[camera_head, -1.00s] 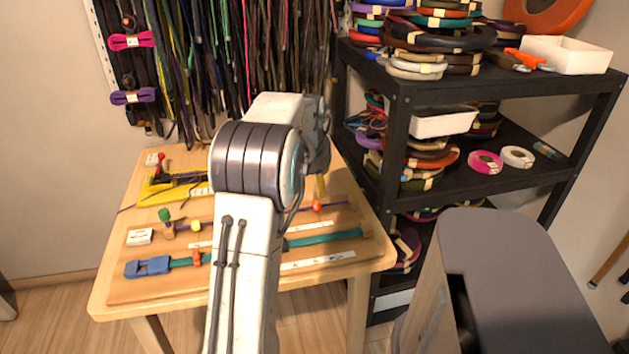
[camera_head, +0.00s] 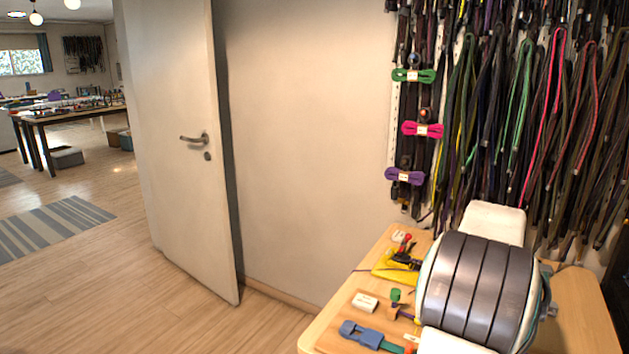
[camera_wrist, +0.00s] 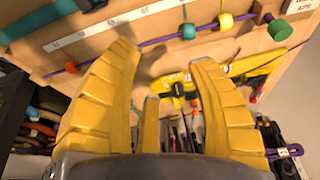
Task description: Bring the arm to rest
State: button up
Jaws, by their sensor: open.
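My arm (camera_head: 475,290) stands over the wooden work table (camera_head: 582,310) at the lower right of the head view, and hides much of the tabletop. My gripper (camera_wrist: 163,60) shows in the wrist view with its yellow fingers spread apart and nothing between them. A yellow tool holder (camera_wrist: 245,68) lies beyond the right fingertip. The gripper itself is hidden in the head view.
Hanks of cord (camera_head: 520,110) hang on the wall behind the table. A blue buckle (camera_head: 360,334) and a white box (camera_head: 365,302) lie on the table's left part. An open door (camera_head: 180,130) stands at the left, with clear floor (camera_head: 130,290) before it.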

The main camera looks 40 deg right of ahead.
jog(key=w+a+n+t+y, duration=0.1)
jog(key=w+a+n, duration=0.35)
jog(key=a, duration=0.75)
jog(key=w+a+n+y, duration=0.1)
jog(key=w+a+n, duration=0.1)
jog(key=w+a, duration=0.75)
jog(key=s+a+f+n+y, duration=0.15)
jog(key=s+a+n, duration=0.35)
jog(key=a, duration=0.6)
jog(key=s+a+f+n, duration=0.25)
jog(key=s+a, duration=0.35)
jog(key=a, duration=0.5)
notch_tip(320, 180, up, 16)
jog(key=t+p, duration=0.1)
jog(key=p, duration=1.3)
jog(key=shift+s, duration=0.3)
